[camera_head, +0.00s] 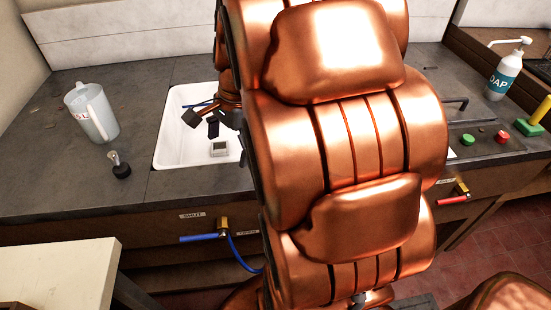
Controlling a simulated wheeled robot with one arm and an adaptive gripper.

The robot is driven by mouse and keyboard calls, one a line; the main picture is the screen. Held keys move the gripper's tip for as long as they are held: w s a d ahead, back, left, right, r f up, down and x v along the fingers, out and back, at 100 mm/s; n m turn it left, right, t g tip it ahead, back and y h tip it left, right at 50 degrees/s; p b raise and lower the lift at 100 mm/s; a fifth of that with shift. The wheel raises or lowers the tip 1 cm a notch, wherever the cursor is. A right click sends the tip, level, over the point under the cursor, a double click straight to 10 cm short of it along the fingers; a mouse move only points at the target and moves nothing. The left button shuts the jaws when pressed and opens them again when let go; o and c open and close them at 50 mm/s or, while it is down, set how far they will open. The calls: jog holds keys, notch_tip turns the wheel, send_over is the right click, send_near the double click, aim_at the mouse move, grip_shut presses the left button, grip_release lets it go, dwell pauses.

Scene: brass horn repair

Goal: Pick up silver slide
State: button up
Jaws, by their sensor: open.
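A small silver-grey piece (219,149), which looks like the silver slide, lies in the white sink (168,128) near its front wall. It is too small to make out its exact shape. My gripper (213,122) is over the sink with its dark fingers spread, just above and behind the piece. It looks apart from the piece, and nothing is clearly held. My large copper arm hides the right part of the sink and some of the gripper.
A clear jug (92,113) and a small black-based tool (119,165) stand on the dark counter (60,180) left of the sink. A soap bottle (503,76), green button (468,140) and red button (501,137) are at right. Blue-handled (198,238) and red-handled (453,199) valves project from the front.

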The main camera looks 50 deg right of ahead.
jog(key=w+d+f+m+t+h+b, duration=0.1)
jog(key=w+d+f+m+t+b, duration=0.15)
jog(key=d+m, duration=0.65)
jog(key=w+d+f+m+t+b, duration=0.1)
jog(key=d+f+m+b, duration=0.3)
jog(key=d, duration=0.9)
jog(key=shift+m, duration=0.6)
notch_tip(320, 180, down, 7)
jog(key=shift+w+f+p, duration=0.1)
jog(key=shift+f+p, duration=0.1)
jog(key=shift+p, duration=0.1)
jog(key=shift+x, duration=3.1)
jog(key=c, duration=1.4)
jog(key=shift+g, duration=0.25)
notch_tip(320, 180, up, 10)
jog(key=shift+r, duration=0.2)
